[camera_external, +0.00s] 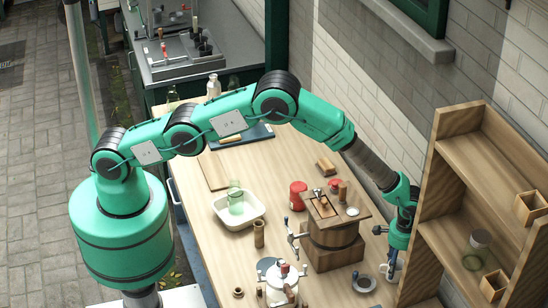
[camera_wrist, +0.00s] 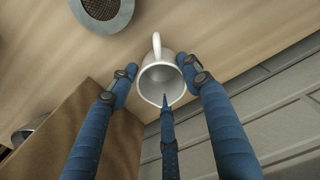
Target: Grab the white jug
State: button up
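The white jug (camera_wrist: 146,82) is in the middle of the wrist view, its mouth towards the camera and its handle at the top. My gripper (camera_wrist: 160,72) has blue fingers around the jug: one on the left, one on the right, and one from below with its tip at the rim. A small gap shows at the left finger. The right finger overlaps the jug's edge, and contact there is unclear. In the external view my gripper (camera_external: 391,266) is low at the table's right side, beside the wooden shelf, and largely hides the jug.
The wooden shelf (camera_external: 452,152) stands close on the right, with its side panel (camera_wrist: 95,120) near my fingers. A grey round strainer (camera_external: 364,283) lies left of my gripper.

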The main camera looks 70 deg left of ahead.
jog(key=c, duration=0.5)
jog(key=shift+c, duration=0.2)
notch_tip(320, 180, up, 10)
dwell(0.5)
dwell(0.4)
